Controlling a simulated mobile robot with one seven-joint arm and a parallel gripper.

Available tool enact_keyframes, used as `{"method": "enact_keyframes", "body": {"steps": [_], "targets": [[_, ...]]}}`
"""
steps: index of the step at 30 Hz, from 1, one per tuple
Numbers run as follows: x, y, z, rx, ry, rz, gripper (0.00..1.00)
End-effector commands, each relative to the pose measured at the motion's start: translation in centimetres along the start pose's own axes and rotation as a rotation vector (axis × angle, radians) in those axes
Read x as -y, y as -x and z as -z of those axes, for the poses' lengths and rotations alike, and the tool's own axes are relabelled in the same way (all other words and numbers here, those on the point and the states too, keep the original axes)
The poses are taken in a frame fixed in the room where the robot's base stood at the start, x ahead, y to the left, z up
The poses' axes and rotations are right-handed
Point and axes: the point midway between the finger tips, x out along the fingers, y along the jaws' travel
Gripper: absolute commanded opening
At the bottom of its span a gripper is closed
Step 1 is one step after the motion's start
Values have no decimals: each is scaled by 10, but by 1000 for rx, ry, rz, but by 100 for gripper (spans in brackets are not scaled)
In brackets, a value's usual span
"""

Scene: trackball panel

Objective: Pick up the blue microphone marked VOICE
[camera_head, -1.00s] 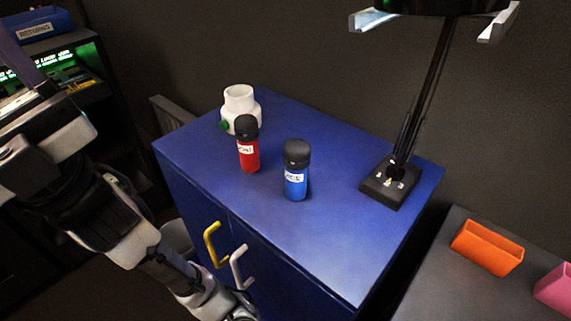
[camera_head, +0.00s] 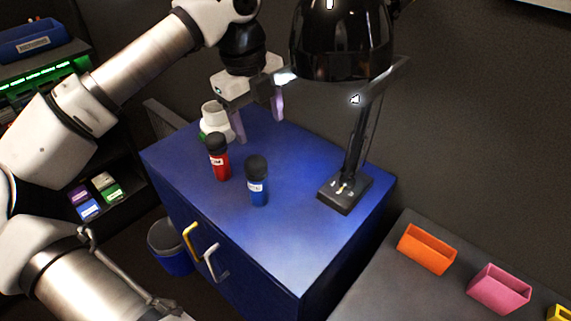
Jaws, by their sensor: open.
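The blue microphone (camera_head: 258,191) with a black head and a white label stands upright on the blue cabinet top. Its label is too small to read fully. A red microphone (camera_head: 220,163) with a black head stands just left of it and a little farther back. My gripper (camera_head: 259,123) is open and empty, with its two pale purple fingers pointing down. In the picture it is above and behind the microphones, near the white fixture, and apart from the blue microphone.
A black lamp (camera_head: 343,45) hangs close to the right of my gripper; its base (camera_head: 345,193) stands on the cabinet (camera_head: 295,235). A white pot-like object (camera_head: 213,114) stands behind the red microphone. Orange (camera_head: 427,249) and pink (camera_head: 499,288) bins sit on a grey surface at right.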

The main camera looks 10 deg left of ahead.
Motion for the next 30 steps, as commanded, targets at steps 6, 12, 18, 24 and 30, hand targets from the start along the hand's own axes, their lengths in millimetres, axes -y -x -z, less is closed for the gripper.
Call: {"method": "enact_keyframes", "body": {"steps": [6, 12, 18, 24, 30], "targets": [[-22, -15, -12, 42, 140, -128, 67], [-26, -53, -12, 39, 138, -126, 67], [-30, -84, -12, 40, 135, -124, 67], [-32, -96, -12, 39, 135, -124, 67], [-39, -120, -11, 37, 134, -122, 67]]}}
